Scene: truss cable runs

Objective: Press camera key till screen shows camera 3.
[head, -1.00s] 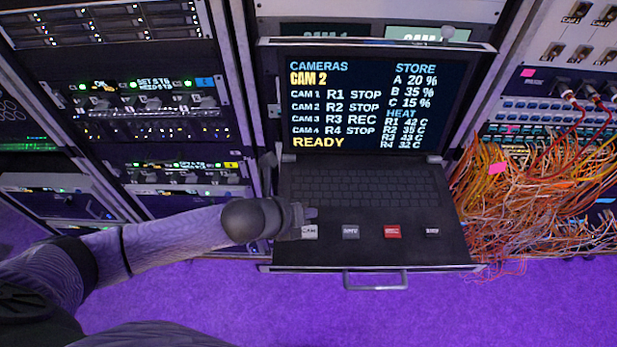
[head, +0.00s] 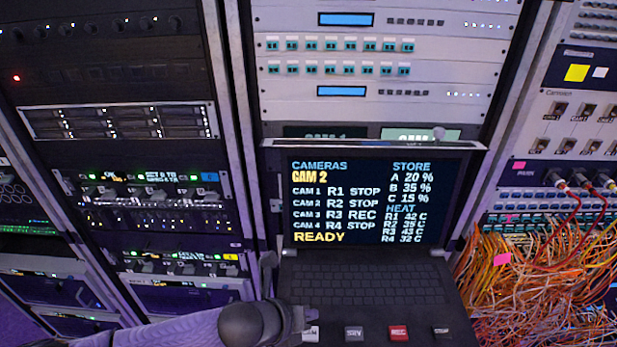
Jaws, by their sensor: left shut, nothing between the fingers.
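The screen (head: 370,205) stands open on the pull-out console in the middle of the head view. It reads CAM 2 in yellow, with READY at the bottom. CAM 3 is listed as R3 REC. The pale camera key (head: 312,334), marked CAM, is the leftmost of the keys below the keyboard and is partly covered by my gripper. My left gripper (head: 305,318) is shut and empty, with its tip at the key's upper left edge. I cannot tell whether it touches the key. My right gripper is not in view.
To the right of the camera key are a grey SRV key (head: 354,333), a red key (head: 398,332) and a dark key (head: 441,332). The keyboard (head: 365,285) lies above them. Loose orange cables (head: 530,275) hang close on the right. Equipment racks (head: 120,120) stand on the left.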

